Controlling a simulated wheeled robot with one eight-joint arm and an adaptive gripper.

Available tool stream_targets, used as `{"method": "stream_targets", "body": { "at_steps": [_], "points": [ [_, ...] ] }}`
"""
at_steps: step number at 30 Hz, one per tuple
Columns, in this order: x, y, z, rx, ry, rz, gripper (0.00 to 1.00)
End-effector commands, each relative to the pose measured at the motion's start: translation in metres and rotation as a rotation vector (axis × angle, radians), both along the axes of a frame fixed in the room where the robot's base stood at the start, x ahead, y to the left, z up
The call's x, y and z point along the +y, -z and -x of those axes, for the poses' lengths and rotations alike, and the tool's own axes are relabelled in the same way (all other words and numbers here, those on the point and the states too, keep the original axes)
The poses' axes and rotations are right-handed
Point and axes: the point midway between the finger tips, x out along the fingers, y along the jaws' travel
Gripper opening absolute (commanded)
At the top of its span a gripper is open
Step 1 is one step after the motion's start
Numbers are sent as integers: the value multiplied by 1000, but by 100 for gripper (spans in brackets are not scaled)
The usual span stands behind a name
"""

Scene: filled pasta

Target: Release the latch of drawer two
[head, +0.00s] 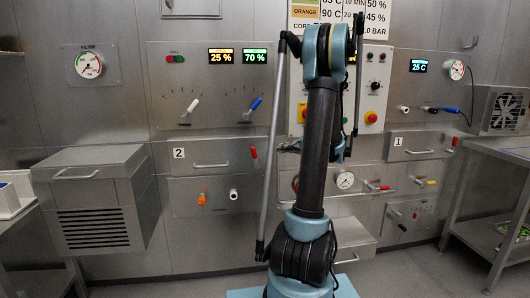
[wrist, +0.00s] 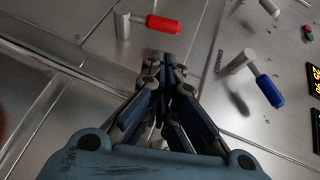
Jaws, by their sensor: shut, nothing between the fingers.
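Drawer two (head: 205,155) is a steel front marked 2 in the wall, left of my arm in the head view. It sits flush with the panel and has a bar handle (head: 211,166). Its red latch lever (head: 253,152) is at the right end of the front and hangs about upright. In the wrist view the red lever (wrist: 164,23) sticks out from a metal post, just beyond my fingertips. My gripper (wrist: 168,62) is shut and empty, apart from the lever. In the head view the gripper is mostly hidden behind my arm.
Below drawer two are an orange knob (head: 202,198) and a white knob (head: 234,194). A vented box (head: 95,200) juts out at left. Drawer one (head: 420,143) is at right.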

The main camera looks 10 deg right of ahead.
Motion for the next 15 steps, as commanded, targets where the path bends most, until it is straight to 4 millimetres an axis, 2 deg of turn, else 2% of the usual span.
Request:
{"method": "stream_targets", "body": {
  "at_steps": [5, 15],
  "points": [
    [9, 2, -6, -1, -1, 1, 0],
    [51, 13, -35, 1, -3, 0, 0]
  ]
}}
